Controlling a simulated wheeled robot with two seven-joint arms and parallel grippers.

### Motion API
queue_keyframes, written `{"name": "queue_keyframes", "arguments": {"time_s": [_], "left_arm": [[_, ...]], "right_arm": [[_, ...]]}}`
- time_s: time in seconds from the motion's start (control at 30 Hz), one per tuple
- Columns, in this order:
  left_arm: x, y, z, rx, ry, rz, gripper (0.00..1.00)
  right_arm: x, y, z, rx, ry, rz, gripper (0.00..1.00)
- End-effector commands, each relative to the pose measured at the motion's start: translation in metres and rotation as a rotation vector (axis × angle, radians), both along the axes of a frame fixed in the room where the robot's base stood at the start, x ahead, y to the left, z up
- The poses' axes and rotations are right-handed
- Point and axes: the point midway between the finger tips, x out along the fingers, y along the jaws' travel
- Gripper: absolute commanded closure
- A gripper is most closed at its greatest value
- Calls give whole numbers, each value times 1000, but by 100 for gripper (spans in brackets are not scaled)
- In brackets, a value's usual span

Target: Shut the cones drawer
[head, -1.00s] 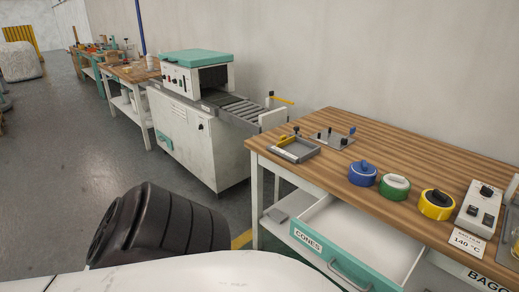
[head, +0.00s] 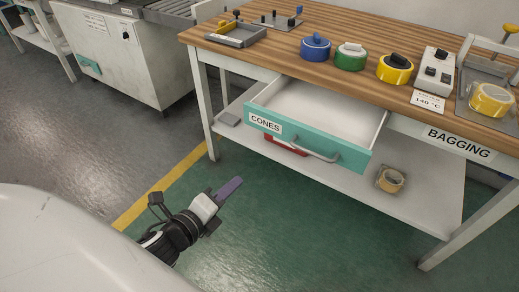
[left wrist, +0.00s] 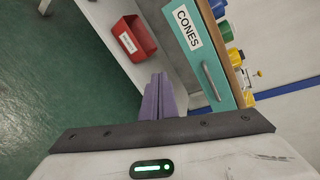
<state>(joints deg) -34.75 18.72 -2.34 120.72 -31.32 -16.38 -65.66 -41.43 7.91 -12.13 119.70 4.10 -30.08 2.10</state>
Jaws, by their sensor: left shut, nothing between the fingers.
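The cones drawer (head: 349,150) is pulled out from under the wooden workbench. It has a teal front, a white "CONES" label and a grey bar handle (head: 310,149). Its white inside looks empty. In the left wrist view the drawer front (left wrist: 203,52) is ahead at upper right, with its handle (left wrist: 211,82). My left gripper (head: 230,187) is shut and empty, low in front of the drawer and to its left, apart from it. Its purple fingers (left wrist: 159,98) also show in the left wrist view. My right gripper is not in view.
A red bin (left wrist: 132,38) and a tape roll (head: 391,180) are on the lower shelf (head: 330,172). Green floor in front is clear.

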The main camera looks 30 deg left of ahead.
Motion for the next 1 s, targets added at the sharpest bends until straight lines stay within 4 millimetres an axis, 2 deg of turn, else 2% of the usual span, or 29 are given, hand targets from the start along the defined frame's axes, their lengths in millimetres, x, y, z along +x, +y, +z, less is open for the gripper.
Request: {"name": "queue_keyframes", "arguments": {"time_s": [0.03, 0.1, 0.2, 0.33, 0.43, 0.57, 1.0], "left_arm": [[10, 7, -8, 219, -65, -60, 100], [19, 13, 6, 499, -137, -122, 100], [27, 17, 22, 817, -212, -177, 100], [31, 17, 36, 1066, -265, -207, 100], [34, 17, 43, 1145, -281, -214, 100], [46, 17, 46, 1160, -284, -214, 100], [125, 15, 44, 1154, -282, -213, 100]], "right_arm": [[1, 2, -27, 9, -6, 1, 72], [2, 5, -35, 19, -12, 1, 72], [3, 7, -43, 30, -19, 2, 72], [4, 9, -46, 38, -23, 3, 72], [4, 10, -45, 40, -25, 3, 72], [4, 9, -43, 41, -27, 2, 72], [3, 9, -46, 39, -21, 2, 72]]}}
